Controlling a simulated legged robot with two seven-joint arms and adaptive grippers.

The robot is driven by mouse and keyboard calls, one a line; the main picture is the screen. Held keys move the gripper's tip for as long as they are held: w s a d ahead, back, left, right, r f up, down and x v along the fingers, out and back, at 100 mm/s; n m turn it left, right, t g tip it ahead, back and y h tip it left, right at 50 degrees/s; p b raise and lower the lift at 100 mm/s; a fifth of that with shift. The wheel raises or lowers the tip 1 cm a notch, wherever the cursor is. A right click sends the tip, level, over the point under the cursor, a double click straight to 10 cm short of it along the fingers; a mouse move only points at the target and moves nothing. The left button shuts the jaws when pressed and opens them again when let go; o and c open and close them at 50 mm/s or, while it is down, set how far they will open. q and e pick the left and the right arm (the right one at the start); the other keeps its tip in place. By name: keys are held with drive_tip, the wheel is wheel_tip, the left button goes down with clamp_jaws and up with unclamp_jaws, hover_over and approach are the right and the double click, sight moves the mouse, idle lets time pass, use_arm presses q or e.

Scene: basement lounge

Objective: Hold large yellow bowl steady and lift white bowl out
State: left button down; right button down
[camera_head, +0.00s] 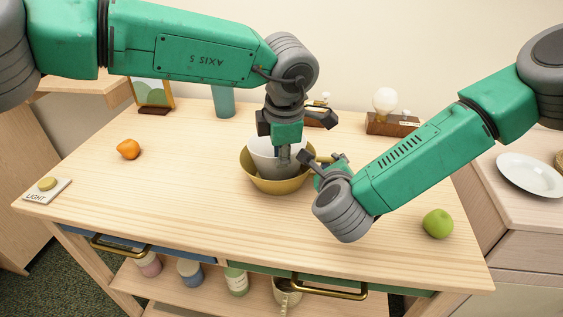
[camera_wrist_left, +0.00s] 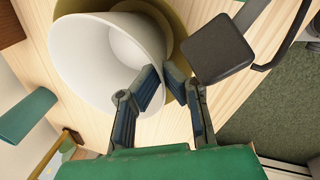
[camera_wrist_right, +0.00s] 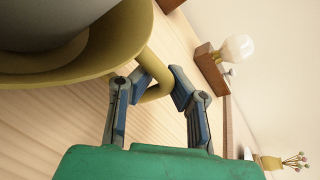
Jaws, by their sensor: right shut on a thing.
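The large yellow bowl (camera_head: 262,183) stands on the table with the white bowl (camera_head: 262,146) nested inside it. My right gripper (camera_head: 322,162) is shut on the yellow bowl's looped side handle, which passes between its fingers in the right wrist view (camera_wrist_right: 158,82). My left gripper (camera_head: 283,160) points down at the near right part of the white bowl. In the left wrist view its fingertips (camera_wrist_left: 164,78) are apart beside the white bowl's rim (camera_wrist_left: 68,95), one over the bowl and one toward its outside. The left gripper partly hides both bowls in the head view.
An orange (camera_head: 128,149) lies at left, near a light button (camera_head: 47,184). A green apple (camera_head: 438,223) lies at right. A teal cup (camera_head: 223,101), a picture frame (camera_head: 153,93) and a bulb on a wooden base (camera_head: 392,124) stand at the back.

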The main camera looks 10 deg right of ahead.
use_arm(q)
drive_tip(key=shift+w+v, duration=0.3)
drive_tip(key=shift+v, duration=1.15)
drive_tip(key=shift+w+v, duration=0.3)
drive_tip(key=shift+v, duration=1.2)
drive_tip(key=shift+w+v, duration=0.3)
drive_tip(key=shift+v, duration=1.15)
drive_tip(key=shift+a+r, duration=0.1)
drive_tip(key=shift+r, duration=0.1)
use_arm(e)
drive_tip(key=c, duration=1.5)
unclamp_jaws()
